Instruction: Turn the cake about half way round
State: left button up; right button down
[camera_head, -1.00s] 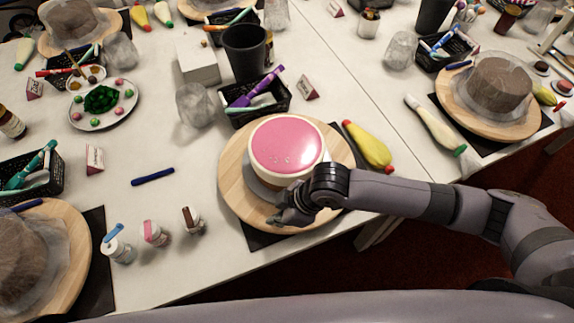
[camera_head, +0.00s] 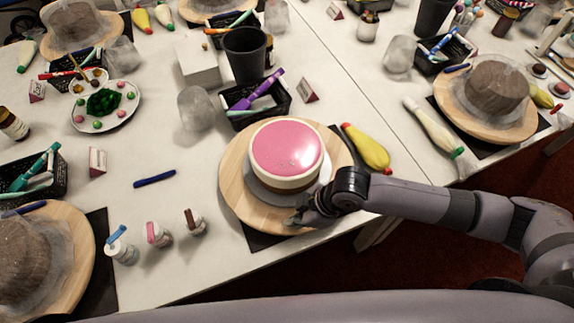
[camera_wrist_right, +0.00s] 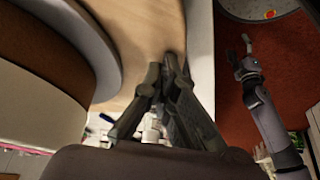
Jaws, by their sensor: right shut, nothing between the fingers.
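The cake (camera_head: 286,150) has a pink top and cream and brown sides. It stands on a grey disc on the round wooden turntable (camera_head: 235,170) in the middle of the head view. My right gripper (camera_head: 298,219) is shut and empty at the turntable's front right edge, below the cake. In the right wrist view, its fingers (camera_wrist_right: 163,75) are close together at the wood near the rim. The cake's side (camera_wrist_right: 40,80) is to their left, apart from them. I cannot tell whether the fingertips touch the wood.
A yellow piping bag (camera_head: 367,148) lies right of the turntable. A black basket of pens (camera_head: 255,100) stands behind it. Small bottles (camera_head: 159,236) and a blue pen (camera_head: 154,179) are to the left. The table's front edge runs close below the turntable.

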jog(key=shift+d, duration=1.1)
jog(key=shift+w+d+p, duration=0.2)
jog(key=shift+w+d, duration=0.15)
jog(key=shift+d, duration=0.6)
jog(key=shift+w+d+p, duration=0.25)
jog(key=shift+w+d, duration=0.05)
jog(key=shift+d, duration=0.7)
jog(key=shift+w+d+p, duration=0.2)
jog(key=shift+w+d, duration=0.15)
jog(key=shift+d, duration=0.6)
jog(key=w+d, duration=0.2)
jog(key=w+d+b, duration=0.1)
jog(key=w+d, duration=0.1)
jog(key=shift+d+f, duration=0.1)
jog(key=shift+d, duration=0.25)
